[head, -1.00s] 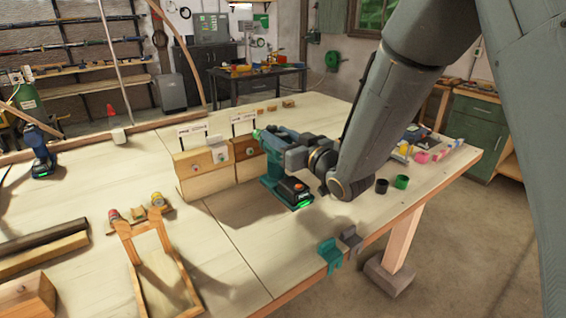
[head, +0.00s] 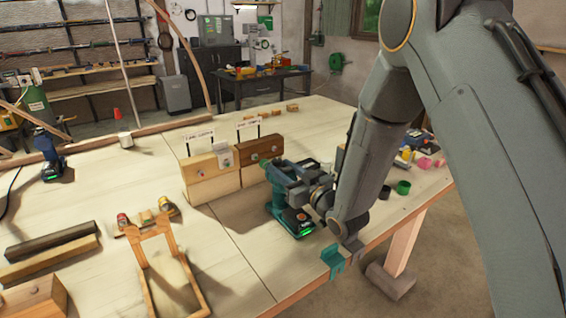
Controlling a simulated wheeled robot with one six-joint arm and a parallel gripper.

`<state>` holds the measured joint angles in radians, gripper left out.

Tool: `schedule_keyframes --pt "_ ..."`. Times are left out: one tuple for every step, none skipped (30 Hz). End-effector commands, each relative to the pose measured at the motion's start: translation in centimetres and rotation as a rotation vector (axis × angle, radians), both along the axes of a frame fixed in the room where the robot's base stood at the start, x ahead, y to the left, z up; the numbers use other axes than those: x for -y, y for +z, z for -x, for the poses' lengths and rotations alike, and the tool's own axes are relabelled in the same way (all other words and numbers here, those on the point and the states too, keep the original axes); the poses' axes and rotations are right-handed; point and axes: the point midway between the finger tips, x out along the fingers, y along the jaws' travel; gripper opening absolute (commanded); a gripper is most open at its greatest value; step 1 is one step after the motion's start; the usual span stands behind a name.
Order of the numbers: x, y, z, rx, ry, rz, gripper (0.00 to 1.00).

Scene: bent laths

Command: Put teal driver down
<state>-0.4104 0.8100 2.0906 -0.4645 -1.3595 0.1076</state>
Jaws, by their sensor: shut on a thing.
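The teal driver (head: 279,207) is upright in my gripper (head: 297,180), with its black battery foot and green light downward. It is over the table (head: 240,235), right of the seam and in front of the brown block. My gripper is shut on the driver's upper body; the wrist and arm hide part of both. The foot is at or very near the tabletop; I cannot tell whether it touches.
Two wooden blocks with sign cards, one light (head: 208,178) and one brown (head: 259,153), stand behind the driver. Dark and green cups (head: 403,187) are to the right. A wooden frame (head: 180,270) and a blue driver (head: 50,160) are left. Bare tabletop lies left of the driver.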

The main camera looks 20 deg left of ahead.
Motion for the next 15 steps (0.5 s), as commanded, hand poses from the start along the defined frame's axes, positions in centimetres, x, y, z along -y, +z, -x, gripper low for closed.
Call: schedule_keyframes --pt "-0.03 0.24 -0.09 0.005 0.0 -0.003 0.0" --pt "-0.03 0.23 -0.09 0.005 0.0 -0.003 0.0" --pt "-0.04 0.24 -0.1 0.005 0.0 -0.003 0.0" --pt "-0.04 0.24 -0.1 0.005 0.0 -0.003 0.0" --pt "-0.04 0.24 -0.1 0.005 0.0 -0.003 0.0" --pt "-0.04 0.25 -0.1 0.005 0.0 -0.003 0.0" --pt "-0.04 0.24 -0.1 0.005 0.0 -0.003 0.0" --pt "-0.04 0.22 -0.1 0.005 0.0 -0.003 0.0" --pt "-0.04 0.14 -0.1 0.005 0.0 -0.003 0.0" --pt "-0.04 0.06 -0.1 0.005 0.0 -0.003 0.0" --pt "-0.04 -0.03 -0.1 0.005 0.0 -0.003 0.0" --pt "-0.04 -0.14 -0.1 0.005 0.0 -0.003 0.0" --pt "-0.01 -0.33 -0.01 0.0 0.0 0.0 0.39" --pt "-0.01 -0.31 -0.01 0.0 0.0 0.0 0.44" --pt "-0.01 -0.3 0.01 0.0 0.0 0.0 0.51"
